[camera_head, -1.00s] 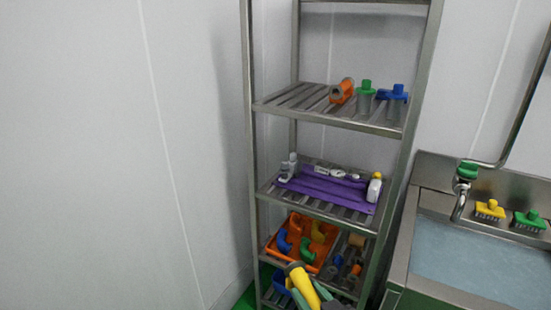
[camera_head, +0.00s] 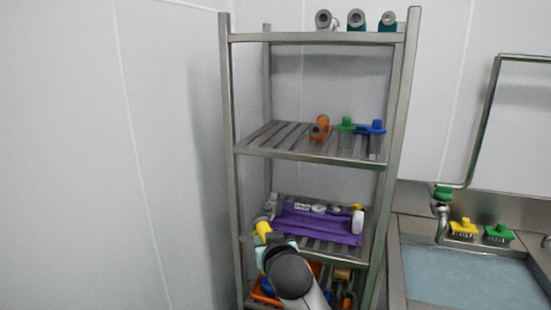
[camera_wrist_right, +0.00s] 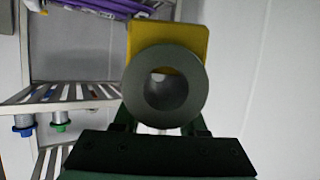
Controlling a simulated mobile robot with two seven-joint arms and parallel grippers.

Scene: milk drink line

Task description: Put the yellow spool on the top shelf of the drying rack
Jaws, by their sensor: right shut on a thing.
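The yellow spool (camera_head: 262,228) is in my right gripper (camera_head: 263,240), in front of the left side of the rack at the height of the purple-mat shelf. In the right wrist view the spool (camera_wrist_right: 140,38) shows a yellow flange behind a round grey end with a hole, between the fingers of the shut gripper (camera_wrist_right: 163,122). My forearm hides part of the lower shelves. The drying rack (camera_head: 228,110) is a metal frame with slatted shelves. Its top shelf (camera_head: 290,37) is at the upper edge of the head view. My left gripper is not in view.
The top shelf holds a pale fitting (camera_head: 324,19) and two teal ones (camera_head: 356,20) toward its right; its left part looks clear. Below are orange (camera_head: 319,128), green (camera_head: 347,125) and blue (camera_head: 371,127) pieces. A sink (camera_head: 460,275) stands right of the rack, a wall left.

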